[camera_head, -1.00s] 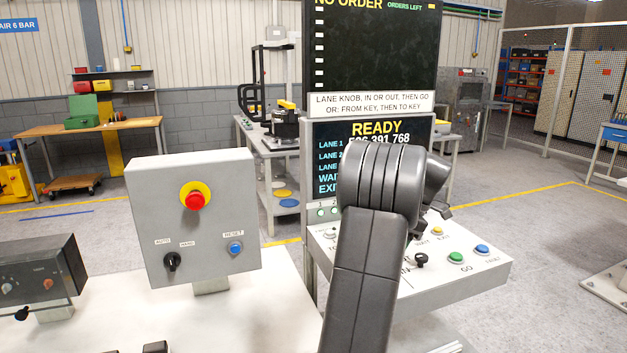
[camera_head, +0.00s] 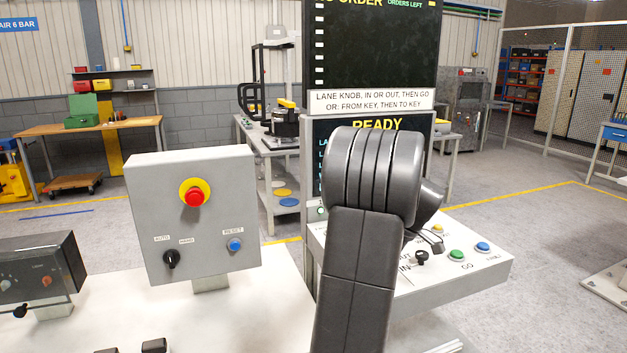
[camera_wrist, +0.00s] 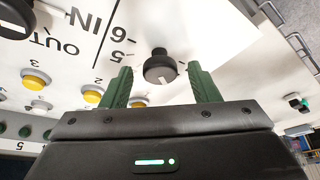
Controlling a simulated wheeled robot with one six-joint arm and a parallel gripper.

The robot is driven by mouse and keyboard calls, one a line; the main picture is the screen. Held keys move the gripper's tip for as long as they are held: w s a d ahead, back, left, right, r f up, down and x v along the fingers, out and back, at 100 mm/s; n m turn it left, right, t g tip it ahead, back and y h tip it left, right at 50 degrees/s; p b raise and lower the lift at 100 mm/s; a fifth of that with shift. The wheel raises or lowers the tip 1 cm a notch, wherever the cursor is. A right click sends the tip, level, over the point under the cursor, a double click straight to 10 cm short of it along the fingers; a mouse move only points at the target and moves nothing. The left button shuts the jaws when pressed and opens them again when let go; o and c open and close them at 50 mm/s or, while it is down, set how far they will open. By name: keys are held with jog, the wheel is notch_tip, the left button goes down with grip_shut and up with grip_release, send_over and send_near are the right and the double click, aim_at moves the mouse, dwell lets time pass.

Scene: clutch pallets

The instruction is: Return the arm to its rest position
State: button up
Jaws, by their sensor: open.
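My arm rises in front of the control panel in the head view and hides part of the panel and the READY screen (camera_head: 376,124). In the wrist view my gripper (camera_wrist: 162,82) is open, its two green fingers apart with nothing held. A black knob (camera_wrist: 159,67) on the white panel (camera_wrist: 215,30) shows between and beyond the fingers. In the head view my gripper is mostly hidden behind my arm, and its tip (camera_head: 432,240) shows just above the panel near a black knob (camera_head: 421,257).
A green button (camera_head: 457,254) and a blue button (camera_head: 482,246) sit on the panel's right. A grey box with a red emergency button (camera_head: 195,197) stands to the left on the white table. A smaller dark control box (camera_head: 40,268) is further left. Open floor lies to the right.

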jog(key=m, duration=0.2)
jog(key=m+t+h+p, duration=0.1)
jog(key=m, duration=0.1)
jog(key=m+h, duration=0.1)
jog(key=m, duration=0.1)
jog(key=shift+s+a+r+m, duration=0.15)
jog(key=shift+a+m, duration=0.1)
jog(key=shift+m, duration=0.15)
jog(key=m+h+p, duration=0.1)
jog(key=m, duration=0.2)
jog(key=shift+a+m+t, duration=0.1)
jog(key=shift+m+t, duration=0.2)
jog(key=shift+t, duration=0.1)
jog(key=shift+a+m+h, duration=0.1)
jog(key=shift+m+h, duration=0.6)
jog(key=shift+m, duration=0.6)
jog(key=shift+m, duration=0.3)
